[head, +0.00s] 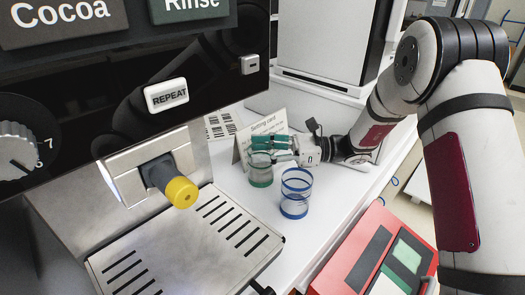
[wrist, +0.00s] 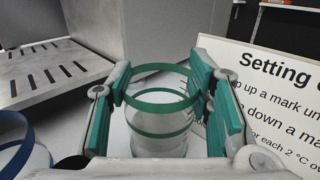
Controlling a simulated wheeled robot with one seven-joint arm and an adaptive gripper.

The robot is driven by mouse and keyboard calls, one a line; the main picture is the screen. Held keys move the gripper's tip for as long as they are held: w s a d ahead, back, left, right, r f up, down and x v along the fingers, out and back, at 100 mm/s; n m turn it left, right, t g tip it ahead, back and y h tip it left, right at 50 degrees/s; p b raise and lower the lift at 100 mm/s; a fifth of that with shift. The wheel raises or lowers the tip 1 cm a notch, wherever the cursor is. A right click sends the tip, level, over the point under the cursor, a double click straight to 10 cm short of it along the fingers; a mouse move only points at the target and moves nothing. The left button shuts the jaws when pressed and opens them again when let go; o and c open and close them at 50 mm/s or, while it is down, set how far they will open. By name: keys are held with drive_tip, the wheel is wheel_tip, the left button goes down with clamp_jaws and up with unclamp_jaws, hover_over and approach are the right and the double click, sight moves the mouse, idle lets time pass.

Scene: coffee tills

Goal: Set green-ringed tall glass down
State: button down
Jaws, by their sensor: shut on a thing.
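The green-ringed tall glass (head: 261,172) is clear with green bands and stands upright on or just above the white counter; I cannot tell which. My gripper (head: 273,151) is shut on it near its upper part, reaching in from the right. In the wrist view, the glass (wrist: 160,122) sits between the green finger pads of my gripper (wrist: 160,100). A similar blue-ringed glass (head: 296,193) stands just to the right and nearer in the head view. It shows partly in the wrist view's lower left corner (wrist: 18,150).
The drinks machine (head: 165,95) with a slotted drip tray (head: 190,240) is on the left. A setting card (head: 241,150) stands close behind my gripper. A red case (head: 345,260) is at the lower right. White counter (head: 335,205) is clear right of the blue-ringed glass.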

drive_tip(key=c, duration=0.8)
unclamp_jaws()
drive_tip(key=shift+f, duration=0.1)
drive_tip(key=shift+d, duration=0.2)
drive_tip(key=shift+w+d+p, duration=0.2)
drive_tip(key=shift+w+d, duration=0.05)
drive_tip(key=shift+d, duration=1.5)
drive_tip(key=shift+w+d+p, duration=0.15)
drive_tip(key=shift+w+d, duration=0.05)
drive_tip(key=shift+d, duration=1.55)
drive_tip(key=shift+r, duration=0.2)
